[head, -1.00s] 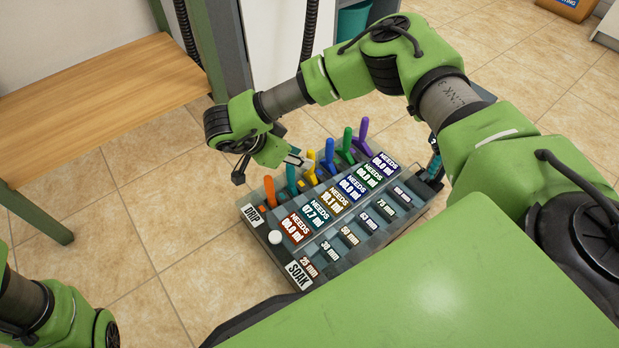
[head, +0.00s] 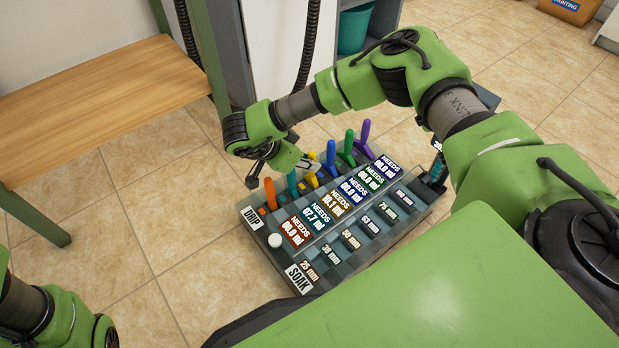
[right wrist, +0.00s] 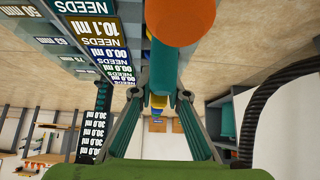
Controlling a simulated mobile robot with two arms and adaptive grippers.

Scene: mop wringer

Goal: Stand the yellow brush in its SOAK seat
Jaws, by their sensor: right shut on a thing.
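The yellow brush (head: 312,157) stands in the DRIP row of the grey rack (head: 333,262), between the teal brush (head: 292,180) and the blue brush (head: 330,150). My right gripper (head: 310,164) reaches in from the back left and is shut on the yellow brush, low on its handle. In the right wrist view, yellow (right wrist: 157,102) shows between the fingers, partly hidden behind the teal and orange handles. The SOAK row (head: 299,279) runs along the near side, with seats marked in mm; the yellow brush's label reads NEEDS 10.1 ml. My left gripper is out of view.
The orange brush (head: 270,193) stands left of the teal one; green (head: 348,146) and purple (head: 365,132) brushes stand to the right. A wooden bench (head: 90,95) is at left.

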